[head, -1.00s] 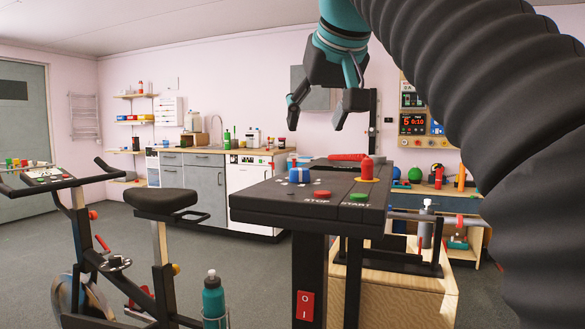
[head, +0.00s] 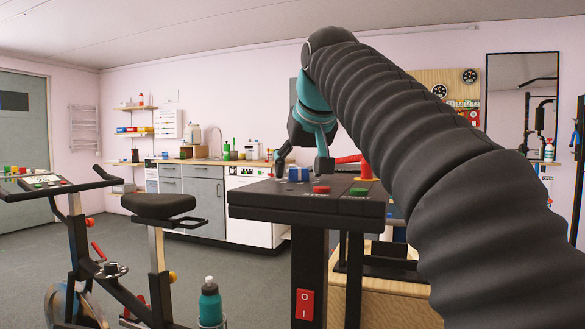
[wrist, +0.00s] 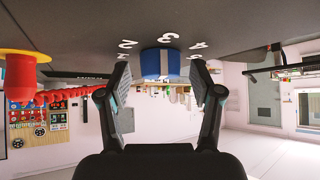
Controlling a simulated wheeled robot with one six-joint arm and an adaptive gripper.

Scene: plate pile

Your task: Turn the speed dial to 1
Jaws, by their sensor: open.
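The speed dial (head: 305,175) is a blue knob with a pale stripe on the dark console top (head: 280,200). In the wrist view, which looks upside down, the dial (wrist: 150,63) lies between and just beyond the fingertips, with white numbers around it; 2, 3 and 4 are readable. I cannot tell which number it points at. My gripper (head: 303,165) is open, pointing down at the dial with a finger on each side. In the wrist view my gripper (wrist: 164,82) shows a gap between both fingers and the knob, and holds nothing.
A red button (head: 321,190) and a green button (head: 359,192) sit near the console's front edge. A red emergency knob on a yellow base (wrist: 18,68) stands beside the dial. An exercise bike (head: 165,206) and a teal bottle (head: 210,303) stand to the left.

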